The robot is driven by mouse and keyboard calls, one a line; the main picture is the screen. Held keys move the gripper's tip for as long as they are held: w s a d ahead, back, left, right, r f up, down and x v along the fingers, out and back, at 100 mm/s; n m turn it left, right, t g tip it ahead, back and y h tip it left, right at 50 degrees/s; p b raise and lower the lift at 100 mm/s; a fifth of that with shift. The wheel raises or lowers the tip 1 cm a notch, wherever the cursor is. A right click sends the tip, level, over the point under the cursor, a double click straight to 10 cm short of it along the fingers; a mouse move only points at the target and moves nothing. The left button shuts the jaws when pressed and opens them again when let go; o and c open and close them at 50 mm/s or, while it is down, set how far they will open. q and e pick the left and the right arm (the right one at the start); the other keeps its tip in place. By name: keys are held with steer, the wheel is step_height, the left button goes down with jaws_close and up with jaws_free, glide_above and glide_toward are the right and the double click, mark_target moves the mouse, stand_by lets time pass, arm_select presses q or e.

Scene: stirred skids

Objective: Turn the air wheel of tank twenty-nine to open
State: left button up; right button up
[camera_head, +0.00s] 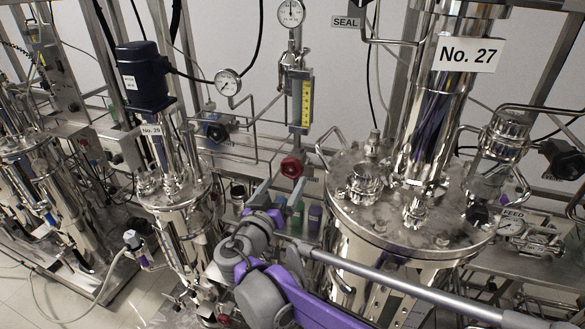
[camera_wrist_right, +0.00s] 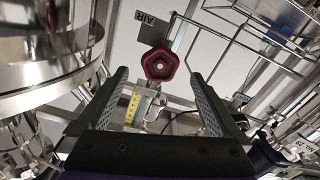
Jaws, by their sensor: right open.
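The red air wheel (camera_head: 291,167) sits below a yellow-scaled flow meter (camera_head: 305,103), between the tank labelled No. 29 (camera_head: 178,205) and the tank labelled No. 27. In the right wrist view the red wheel (camera_wrist_right: 158,65) faces me, with a plate reading AIR (camera_wrist_right: 147,19) beside it. My right gripper (camera_head: 279,187) is open and empty just in front of the wheel. In the wrist view its two fingers (camera_wrist_right: 159,76) stand apart on either side of the wheel, with clear gaps. I cannot tell the wheel's turn position. My left gripper is not in view.
The large steel tank No. 27 (camera_head: 400,225) stands close to the right of my right arm. A pressure gauge (camera_head: 228,82) and thin pipes lie left of the flow meter. A round gauge (camera_head: 291,12) tops it. Small bottles (camera_head: 315,218) stand below the wheel.

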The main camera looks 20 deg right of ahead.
mark_target(291, 172)
steer(key=x, duration=0.7)
steer(key=c, duration=1.3)
